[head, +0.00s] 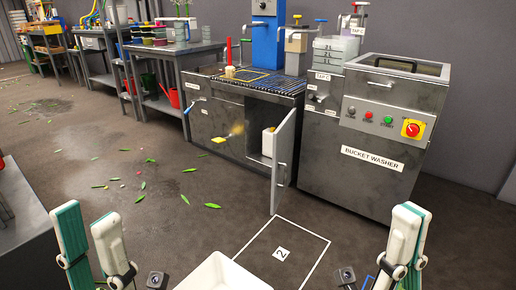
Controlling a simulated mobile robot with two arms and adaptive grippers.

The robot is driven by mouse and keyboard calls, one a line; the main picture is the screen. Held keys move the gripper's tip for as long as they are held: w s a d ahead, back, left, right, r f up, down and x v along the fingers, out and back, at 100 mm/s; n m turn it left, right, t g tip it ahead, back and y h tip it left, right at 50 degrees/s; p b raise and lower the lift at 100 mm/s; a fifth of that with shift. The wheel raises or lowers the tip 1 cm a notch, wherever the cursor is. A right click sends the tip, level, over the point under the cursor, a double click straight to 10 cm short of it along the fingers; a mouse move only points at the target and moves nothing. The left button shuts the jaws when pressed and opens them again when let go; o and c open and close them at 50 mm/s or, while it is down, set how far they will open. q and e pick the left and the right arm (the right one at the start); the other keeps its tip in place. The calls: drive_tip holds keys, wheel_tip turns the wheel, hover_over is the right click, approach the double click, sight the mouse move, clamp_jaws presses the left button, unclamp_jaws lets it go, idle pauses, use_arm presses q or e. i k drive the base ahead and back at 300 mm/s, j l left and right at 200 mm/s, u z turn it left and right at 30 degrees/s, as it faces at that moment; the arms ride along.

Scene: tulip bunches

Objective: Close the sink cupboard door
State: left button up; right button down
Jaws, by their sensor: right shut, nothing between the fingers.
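The sink cupboard door (284,160) stands swung open, jutting out from the front of the metal sink unit, with a light handle on its face. Inside the opening a white container (267,142) is partly visible. The sink unit (212,140) has a dark slatted top. My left gripper (84,214) is open and empty at the lower left, well short of the door. My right gripper (414,210) is shut and empty at the lower right, also apart from the door.
The bucket washer (370,140) stands right of the open door. A floor square marked 2 (282,253) lies in front of the door. A white tub (222,274) shows at the bottom edge. Leaves (183,199) litter the otherwise open floor at left. Workbenches (165,100) stand farther left.

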sight(283, 137)
drive_tip(key=i+l+u, duration=0.55)
drive_tip(key=l+u, duration=0.3)
drive_tip(key=i+l, duration=0.15)
drive_tip(key=l, duration=0.25)
drive_tip(key=i+l, duration=0.15)
drive_tip(key=l, duration=0.2)
drive_tip(key=i+l+u, duration=0.1)
drive_tip(key=l, duration=0.3)
drive_tip(key=i+l, duration=0.2)
drive_tip(key=l, duration=0.2)
